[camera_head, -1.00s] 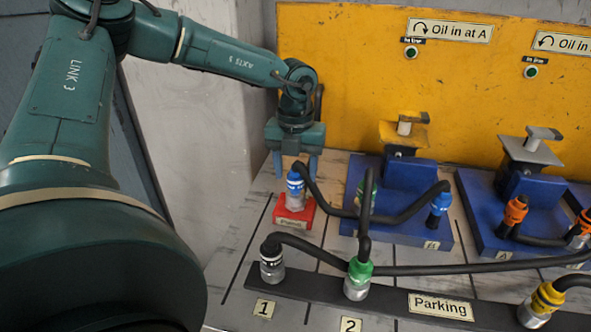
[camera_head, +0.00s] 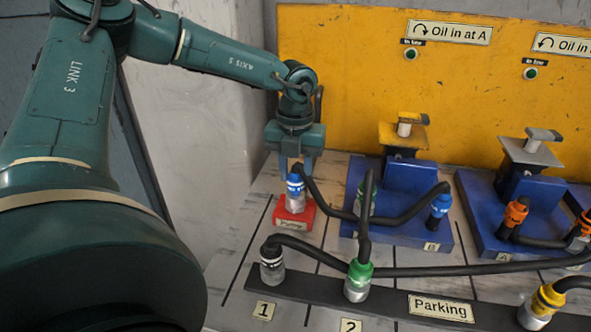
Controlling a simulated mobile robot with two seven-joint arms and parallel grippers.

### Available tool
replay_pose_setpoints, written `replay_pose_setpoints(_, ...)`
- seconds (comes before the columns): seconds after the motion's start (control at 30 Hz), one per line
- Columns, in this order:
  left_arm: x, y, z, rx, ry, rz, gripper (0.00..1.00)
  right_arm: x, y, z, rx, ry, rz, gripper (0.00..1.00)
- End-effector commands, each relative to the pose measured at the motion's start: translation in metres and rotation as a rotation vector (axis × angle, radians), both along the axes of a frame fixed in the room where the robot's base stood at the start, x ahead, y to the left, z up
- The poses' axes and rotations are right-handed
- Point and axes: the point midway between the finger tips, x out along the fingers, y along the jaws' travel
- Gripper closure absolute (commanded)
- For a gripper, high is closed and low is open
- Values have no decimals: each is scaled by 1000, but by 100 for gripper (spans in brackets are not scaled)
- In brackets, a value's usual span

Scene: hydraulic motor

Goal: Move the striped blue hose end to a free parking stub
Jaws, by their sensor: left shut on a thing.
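A blue hose end (camera_head: 295,189) with white marks and a metal lower part stands upright on the small red block (camera_head: 293,217). My left gripper (camera_head: 296,174) is above and around its top, fingers pointing down, shut on it. Its black hose runs right towards the blue blocks. A second blue hose end (camera_head: 440,205) stands on the blue block marked B (camera_head: 405,232). The dark parking rail (camera_head: 320,289) is in front. A black hose end (camera_head: 272,262) sits at position 1 and a green hose end (camera_head: 358,278) at position 2. My right gripper is not in view.
A yellow-collared hose end (camera_head: 543,303) stands on the rail right of the Parking label (camera_head: 441,307). Another green hose end (camera_head: 366,190) and orange hose ends (camera_head: 515,212) stand on the blue blocks. Black hoses cross the space between. A yellow panel (camera_head: 350,80) stands behind.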

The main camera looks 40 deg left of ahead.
Motion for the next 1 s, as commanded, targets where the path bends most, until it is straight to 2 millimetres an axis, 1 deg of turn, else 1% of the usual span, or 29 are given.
replay_pose_setpoints(0.23,0,0,7,0,-1,0,100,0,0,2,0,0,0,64)
replay_pose_setpoints(0.47,0,0,8,0,1,0,100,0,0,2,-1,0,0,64)
replay_pose_setpoints(0.8,0,0,29,1,-2,0,100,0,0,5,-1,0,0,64)
replay_pose_setpoints(1.0,0,0,36,0,-1,0,100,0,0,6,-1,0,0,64)
